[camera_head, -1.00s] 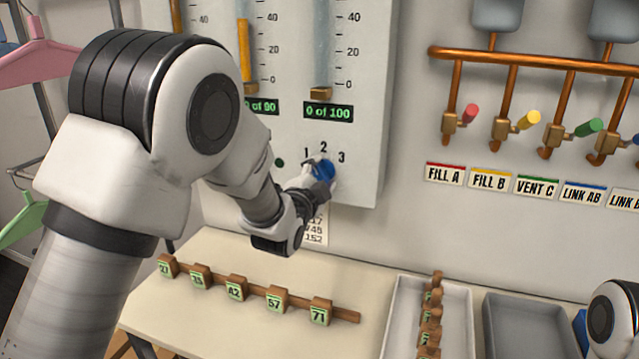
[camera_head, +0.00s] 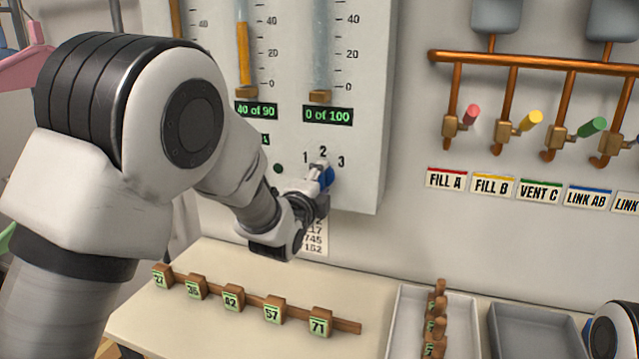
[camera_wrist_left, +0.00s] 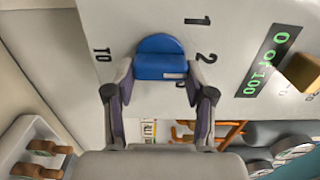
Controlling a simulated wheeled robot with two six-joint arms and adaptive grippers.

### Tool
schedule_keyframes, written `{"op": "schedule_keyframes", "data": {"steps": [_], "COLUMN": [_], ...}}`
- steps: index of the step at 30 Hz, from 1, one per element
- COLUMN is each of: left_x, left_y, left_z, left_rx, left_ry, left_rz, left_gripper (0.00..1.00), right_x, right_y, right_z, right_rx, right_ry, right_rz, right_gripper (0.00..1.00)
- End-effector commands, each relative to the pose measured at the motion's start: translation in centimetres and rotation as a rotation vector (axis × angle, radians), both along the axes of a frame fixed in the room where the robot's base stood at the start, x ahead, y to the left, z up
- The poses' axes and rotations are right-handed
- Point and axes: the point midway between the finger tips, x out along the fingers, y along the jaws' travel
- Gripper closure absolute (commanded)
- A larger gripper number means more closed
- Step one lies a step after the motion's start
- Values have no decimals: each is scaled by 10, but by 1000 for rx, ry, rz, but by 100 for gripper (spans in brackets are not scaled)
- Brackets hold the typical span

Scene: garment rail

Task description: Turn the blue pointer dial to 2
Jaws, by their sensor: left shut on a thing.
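The blue pointer dial (camera_head: 327,177) sits low on the pale gauge panel, below the printed 1, 2 and 3. It is partly covered by my left gripper (camera_head: 320,177). In the left wrist view the dial (camera_wrist_left: 160,58) lies between the two fingers of my left gripper (camera_wrist_left: 158,72), which is shut on it. A small white mark shows on the dial near the right finger, on the side of the printed 2. I cannot tell exactly which number it points to. My right gripper is out of view.
Above the dial is a display (camera_head: 328,115) reading 0 of 100. A peg rail with numbered tags (camera_head: 232,297) lies on the table below. A white tray (camera_head: 397,335) and a grey tray (camera_head: 535,318) stand right of it. Coloured valves (camera_head: 530,121) line the right wall.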

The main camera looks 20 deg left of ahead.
Motion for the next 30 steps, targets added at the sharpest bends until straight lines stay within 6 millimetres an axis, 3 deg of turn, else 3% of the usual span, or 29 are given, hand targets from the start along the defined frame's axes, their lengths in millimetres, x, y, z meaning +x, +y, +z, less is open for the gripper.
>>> {"op": "schedule_keyframes", "data": {"steps": [6, 7, 9, 20, 23, 30], "left_x": [1, 1, 1, -3, -15, -74], "left_y": [0, 0, 0, 0, 0, 1], "left_z": [6, 6, 5, 2, 2, 2], "left_rx": [0, 0, -1, -1, 0, 2], "left_ry": [-13, -13, -11, -4, -4, -3], "left_rz": [-1, -1, -1, 0, -1, -1], "left_gripper": [81, 43, 21, 21, 21, 21], "right_x": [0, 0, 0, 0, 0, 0], "right_y": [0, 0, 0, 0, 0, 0], "right_z": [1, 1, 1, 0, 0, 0], "right_rx": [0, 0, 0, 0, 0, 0], "right_ry": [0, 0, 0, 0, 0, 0], "right_rz": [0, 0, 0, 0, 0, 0], "right_gripper": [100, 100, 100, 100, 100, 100]}}
